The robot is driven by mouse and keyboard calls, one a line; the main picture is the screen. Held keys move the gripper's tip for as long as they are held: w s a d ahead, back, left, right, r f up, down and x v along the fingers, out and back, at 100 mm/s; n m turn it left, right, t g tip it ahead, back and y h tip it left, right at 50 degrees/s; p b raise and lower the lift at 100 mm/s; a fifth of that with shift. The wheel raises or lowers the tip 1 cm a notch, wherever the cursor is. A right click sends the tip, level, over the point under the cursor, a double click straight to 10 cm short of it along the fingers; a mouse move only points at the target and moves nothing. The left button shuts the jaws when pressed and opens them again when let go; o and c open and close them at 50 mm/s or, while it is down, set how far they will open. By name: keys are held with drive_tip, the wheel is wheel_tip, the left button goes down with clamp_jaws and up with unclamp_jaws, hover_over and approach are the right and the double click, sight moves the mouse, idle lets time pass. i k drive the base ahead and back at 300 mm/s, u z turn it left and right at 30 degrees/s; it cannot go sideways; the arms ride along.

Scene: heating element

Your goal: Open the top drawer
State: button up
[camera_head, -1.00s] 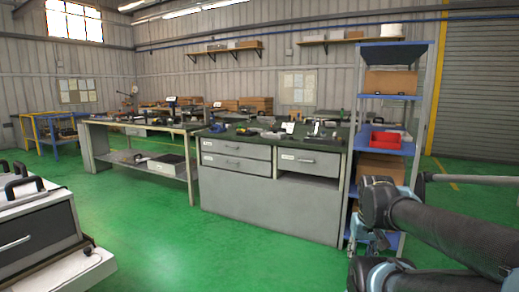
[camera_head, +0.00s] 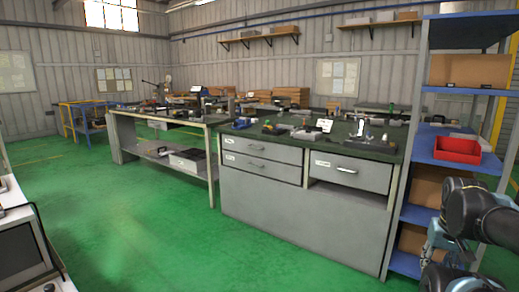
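A grey workbench cabinet (camera_head: 300,220) with a dark green top stands right of the middle in the head view. Its left side has two stacked drawers: the top drawer (camera_head: 275,151) and a lower drawer (camera_head: 240,165), both closed, each with a bar handle and a white label. A third closed drawer (camera_head: 362,173) sits at the upper right, above an open gap. My arm shows at the lower right, well to the right of the drawers. My gripper (camera_head: 440,252) is partly visible by the blue shelf; its fingers cannot be made out.
A blue shelf rack (camera_head: 411,210) with a red bin (camera_head: 457,150) stands right of the cabinet. A second workbench (camera_head: 210,160) with a lower shelf stands to the left. A white and dark unit (camera_head: 22,250) is at the lower left. The green floor in front is clear.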

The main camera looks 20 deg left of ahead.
sight(282, 152)
drive_tip(key=u, duration=0.3)
drive_tip(key=i, duration=1.05)
drive_tip(key=u, duration=1.15)
drive_tip(key=i, duration=0.8)
drive_tip(key=u, duration=0.5)
